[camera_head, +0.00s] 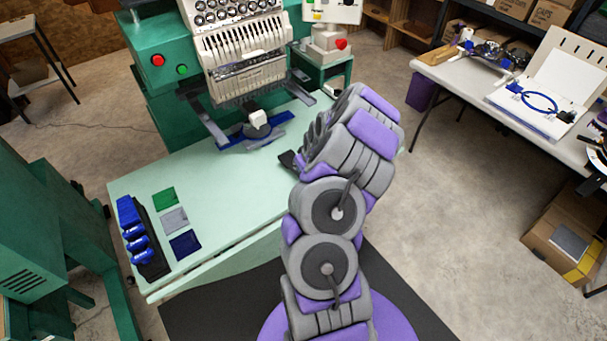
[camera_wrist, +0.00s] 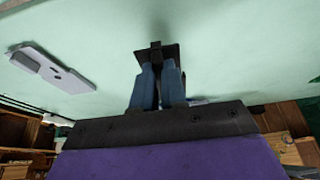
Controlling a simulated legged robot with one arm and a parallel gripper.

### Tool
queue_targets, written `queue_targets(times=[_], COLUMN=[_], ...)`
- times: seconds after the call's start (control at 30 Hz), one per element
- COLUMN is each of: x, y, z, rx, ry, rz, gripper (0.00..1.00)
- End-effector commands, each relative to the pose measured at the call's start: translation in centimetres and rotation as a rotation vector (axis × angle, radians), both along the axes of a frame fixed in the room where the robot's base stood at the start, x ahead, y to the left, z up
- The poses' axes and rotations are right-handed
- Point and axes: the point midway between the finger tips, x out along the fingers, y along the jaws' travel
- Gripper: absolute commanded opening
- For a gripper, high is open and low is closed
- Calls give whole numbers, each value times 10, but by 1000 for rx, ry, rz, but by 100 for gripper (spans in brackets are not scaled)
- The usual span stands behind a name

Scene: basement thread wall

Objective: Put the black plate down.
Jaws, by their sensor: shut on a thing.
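In the wrist view, the black plate (camera_wrist: 174,52) is a small, dark, flat piece at the tips of my gripper's blue-grey fingers. My gripper (camera_wrist: 157,72) is shut on it. The plate is in front of the pale green tabletop, which also shows in the head view (camera_head: 235,185). I cannot tell whether the plate touches the top or is held above it. In the head view my arm hides most of the gripper, and only a dark piece shows at the arm's left side.
A green embroidery machine (camera_head: 165,85) stands behind the tabletop. Green, grey and navy swatches (camera_head: 175,218) and a black rack with blue spools (camera_head: 150,262) lie at its left. A light-grey slotted piece (camera_wrist: 55,70) shows in the wrist view. The tabletop's middle is clear.

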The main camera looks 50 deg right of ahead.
Motion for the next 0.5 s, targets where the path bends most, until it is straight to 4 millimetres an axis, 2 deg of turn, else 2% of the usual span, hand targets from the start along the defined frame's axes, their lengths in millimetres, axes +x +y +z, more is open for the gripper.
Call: queue_targets(times=[0.2,0.5], x=[0,0], y=[1,1], z=[-30,-31], rx=[-1,-1], ry=[1,0], rz=[3,2], gripper=[0,0])
